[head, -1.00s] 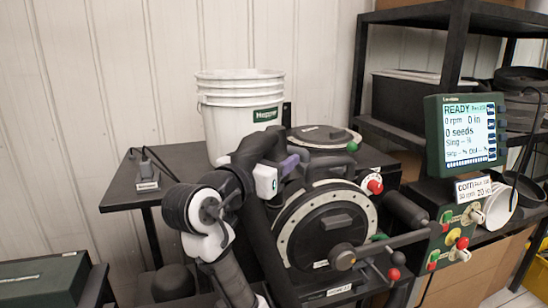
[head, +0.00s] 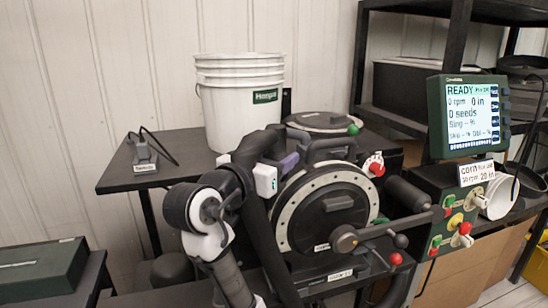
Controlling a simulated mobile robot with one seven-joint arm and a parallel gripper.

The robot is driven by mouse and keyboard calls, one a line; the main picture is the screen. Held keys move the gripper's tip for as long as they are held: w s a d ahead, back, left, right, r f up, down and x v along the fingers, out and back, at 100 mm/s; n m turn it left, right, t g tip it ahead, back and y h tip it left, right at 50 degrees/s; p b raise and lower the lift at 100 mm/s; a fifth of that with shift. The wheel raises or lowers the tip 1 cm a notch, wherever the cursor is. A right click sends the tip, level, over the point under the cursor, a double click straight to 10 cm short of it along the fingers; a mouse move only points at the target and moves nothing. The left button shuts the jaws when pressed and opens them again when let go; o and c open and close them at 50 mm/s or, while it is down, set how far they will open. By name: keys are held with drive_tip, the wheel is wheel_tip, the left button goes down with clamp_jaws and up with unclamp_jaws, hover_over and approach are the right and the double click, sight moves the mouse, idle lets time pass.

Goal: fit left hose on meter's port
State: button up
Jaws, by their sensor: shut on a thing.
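The seed meter (head: 327,212) is a dark round housing with a pale dotted ring, on the black bench in the middle of the head view. My white and black arm rises from the bottom left. My gripper (head: 282,170) is at the meter's upper left side, partly hidden by dark tubing and my own wrist. It is shut on what looks like the left hose (head: 262,217), a thick black tube running down in front of the bench. A purple piece (head: 290,162) shows beside the gripper. The port and the hose's end are hidden, so I cannot tell whether they touch.
A white bucket (head: 240,105) stands behind the meter. A monitor (head: 468,113) reading READY and a control box (head: 452,205) with coloured knobs are at right. A crank (head: 375,235) and red-balled lever (head: 395,259) stick out in front. The bench's left part is bare except for a small device (head: 143,153).

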drive_tip(key=shift+f+b, duration=0.4)
drive_tip(key=shift+f, duration=0.1)
idle(0.5)
drive_tip(key=o, duration=1.2)
drive_tip(key=b+v, duration=0.3)
drive_tip(key=v, duration=1.1)
